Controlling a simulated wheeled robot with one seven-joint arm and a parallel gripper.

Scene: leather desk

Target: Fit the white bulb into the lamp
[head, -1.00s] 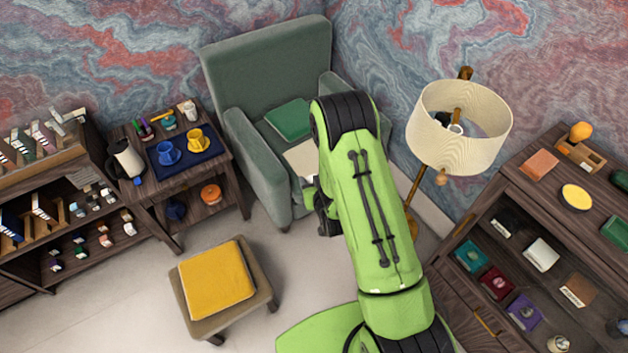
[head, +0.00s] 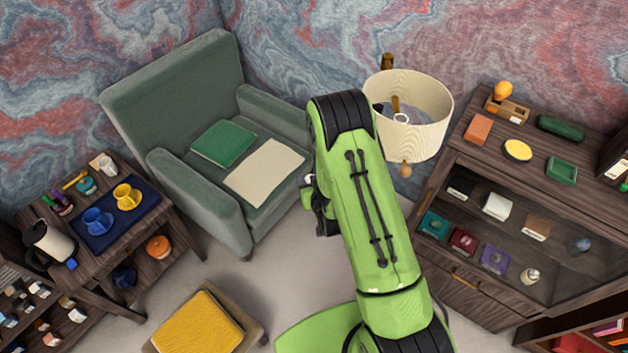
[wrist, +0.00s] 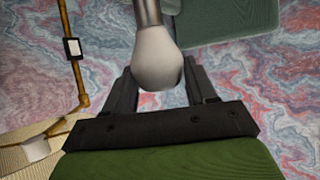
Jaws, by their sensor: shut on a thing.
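The white bulb (wrist: 155,58) is between the fingers of my gripper (wrist: 160,84) in the wrist view, its grey metal base pointing up in the picture. My gripper is shut on it. In the head view my arm hides most of my gripper; a small white part of the bulb (head: 308,179) shows at the arm's left side. The lamp (head: 420,135) has a cream drum shade, open at the top, with a pale ring inside. It stands right of my arm, apart from the bulb. Part of its shade (wrist: 18,162) and brass pole (wrist: 68,45) show in the wrist view.
A green armchair (head: 170,95) stands left of my arm. A side table (head: 150,222) with cups and a yellow-topped stool (head: 197,325) are at left.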

